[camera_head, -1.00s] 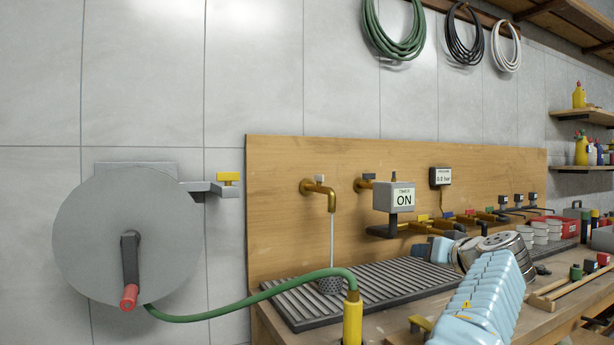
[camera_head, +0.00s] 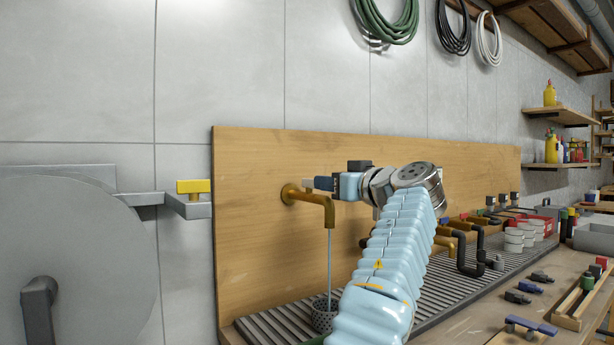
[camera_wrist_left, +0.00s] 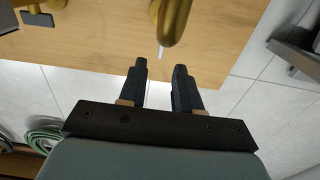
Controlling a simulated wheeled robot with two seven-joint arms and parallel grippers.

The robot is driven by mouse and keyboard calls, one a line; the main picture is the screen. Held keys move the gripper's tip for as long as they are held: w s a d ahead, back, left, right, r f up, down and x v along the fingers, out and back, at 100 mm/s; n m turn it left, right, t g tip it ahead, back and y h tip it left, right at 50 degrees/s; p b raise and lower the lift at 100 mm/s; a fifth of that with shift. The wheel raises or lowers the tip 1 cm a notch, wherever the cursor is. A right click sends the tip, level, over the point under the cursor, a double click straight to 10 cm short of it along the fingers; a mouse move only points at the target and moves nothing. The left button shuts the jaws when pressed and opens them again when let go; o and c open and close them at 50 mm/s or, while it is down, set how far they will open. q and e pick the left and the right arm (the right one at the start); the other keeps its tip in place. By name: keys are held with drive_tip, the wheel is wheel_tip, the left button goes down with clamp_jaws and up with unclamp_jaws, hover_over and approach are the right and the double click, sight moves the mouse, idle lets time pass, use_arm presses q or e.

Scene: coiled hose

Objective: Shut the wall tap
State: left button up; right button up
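The brass wall tap (camera_head: 318,200) sticks out of the wooden backboard in the head view. A thin stream of water (camera_head: 330,255) runs from its spout into a dark perforated cup (camera_head: 324,316). Its small grey handle (camera_head: 308,185) sits above the spout. My left gripper (camera_head: 322,183) is at handle height, just right of the handle. In the left wrist view, which is upside down, my left gripper (camera_wrist_left: 160,72) has its fingers apart and empty. The brass tap (camera_wrist_left: 174,18) and its pale handle (camera_wrist_left: 161,52) lie just beyond the fingertips. My right gripper is not in view.
The grey hose reel (camera_head: 85,260) and a bracket with a yellow block (camera_head: 194,186) are left of the backboard (camera_head: 250,230). A ribbed drain tray (camera_head: 265,328) lies below. Other pipes (camera_head: 470,262) stand right of my left arm. Small fittings (camera_head: 530,288) lie on the bench.

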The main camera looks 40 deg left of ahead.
sight(309, 180)
use_arm(q)
drive_tip(key=p+x, duration=0.2)
drive_tip(key=x, duration=0.5)
drive_tip(key=shift+r, duration=0.1)
drive_tip(key=shift+w+a+p, duration=0.2)
drive_tip(key=shift+a+p, duration=0.25)
drive_tip(key=shift+a, duration=0.25)
clamp_jaws()
